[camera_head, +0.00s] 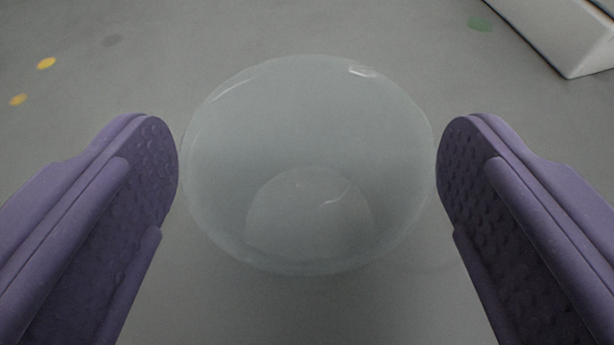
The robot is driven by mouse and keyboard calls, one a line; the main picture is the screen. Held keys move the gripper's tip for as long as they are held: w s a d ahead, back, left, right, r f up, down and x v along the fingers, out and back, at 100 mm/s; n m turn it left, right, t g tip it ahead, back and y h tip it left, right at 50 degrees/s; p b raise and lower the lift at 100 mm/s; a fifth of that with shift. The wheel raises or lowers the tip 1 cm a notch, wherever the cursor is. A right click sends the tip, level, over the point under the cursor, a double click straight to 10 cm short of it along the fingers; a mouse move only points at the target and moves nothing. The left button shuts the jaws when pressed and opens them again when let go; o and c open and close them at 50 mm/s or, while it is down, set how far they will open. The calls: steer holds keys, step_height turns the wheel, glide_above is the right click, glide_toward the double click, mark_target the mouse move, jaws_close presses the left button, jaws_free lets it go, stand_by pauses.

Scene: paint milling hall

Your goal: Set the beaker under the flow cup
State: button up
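The clear glass beaker (310,120) is in the middle of the picture. I look down into it from above, with its round rim wide and its smaller base showing through at the lower middle. It looks upright and empty. My gripper (308,165) is open, with one purple finger at the left of the beaker and one at the right. The fingertips come very close to the rim on both sides, with only a thin gap showing; I see no clear grip on the glass. The flow cup is not in view.
A plain grey surface (250,35) lies around the beaker, mostly bare. It has small yellow paint spots (46,63) at the left and a green spot (481,24) at the upper right. A pale, straight-edged block (565,35) stands in the top right corner.

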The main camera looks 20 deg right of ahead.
steer(key=shift+r, duration=0.1)
stand_by(0.3)
steer(key=shift+s+r+p, duration=0.2)
steer(key=shift+p, duration=0.1)
steer(key=p+v, duration=0.9)
steer(key=v, duration=0.2)
steer(key=shift+s+p, duration=0.25)
steer(key=shift+p, duration=0.15)
steer(key=shift+a, duration=0.1)
